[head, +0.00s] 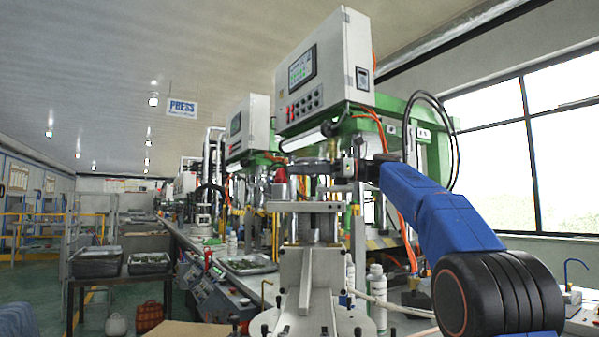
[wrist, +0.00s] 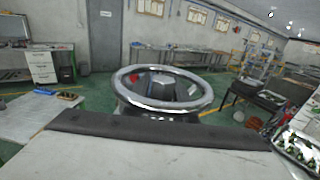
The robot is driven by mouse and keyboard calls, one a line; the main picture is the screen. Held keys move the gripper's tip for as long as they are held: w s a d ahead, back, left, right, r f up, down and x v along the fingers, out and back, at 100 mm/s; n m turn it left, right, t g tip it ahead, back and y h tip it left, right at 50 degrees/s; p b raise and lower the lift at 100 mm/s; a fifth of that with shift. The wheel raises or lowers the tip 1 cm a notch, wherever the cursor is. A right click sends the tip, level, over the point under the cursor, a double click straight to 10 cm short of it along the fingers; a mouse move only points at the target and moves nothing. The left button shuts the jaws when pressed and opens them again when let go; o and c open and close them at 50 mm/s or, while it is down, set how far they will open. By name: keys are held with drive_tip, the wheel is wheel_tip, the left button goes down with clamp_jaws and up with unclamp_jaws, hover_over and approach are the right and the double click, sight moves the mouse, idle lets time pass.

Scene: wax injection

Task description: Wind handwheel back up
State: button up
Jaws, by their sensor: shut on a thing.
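The handwheel (wrist: 165,105) is a chrome ring with a dark hub, lying level near the middle of the wrist view. In the head view the handwheel (head: 306,168) shows small and nearly edge-on, on top of the press column below the control box. My gripper (head: 346,168) reaches it from the right at rim height and is shut on its rim. The fingertips are too small and dark in the head view to show the exact grip. In the wrist view a broad pale surface with a dark edge fills the bottom, and the finger contact is hidden.
A white control box (head: 325,70) with a screen hangs above the handwheel. Orange hoses and a green frame (head: 430,150) stand close behind my arm. White bottles (head: 377,295) stand low beside the column. A metal tray (head: 250,264) lies on the bench to the left.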

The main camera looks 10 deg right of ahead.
idle(0.4)
drive_tip(key=o, duration=0.9)
drive_tip(key=shift+o, duration=0.2)
drive_tip(key=v, duration=1.2)
drive_tip(key=shift+d, duration=0.1)
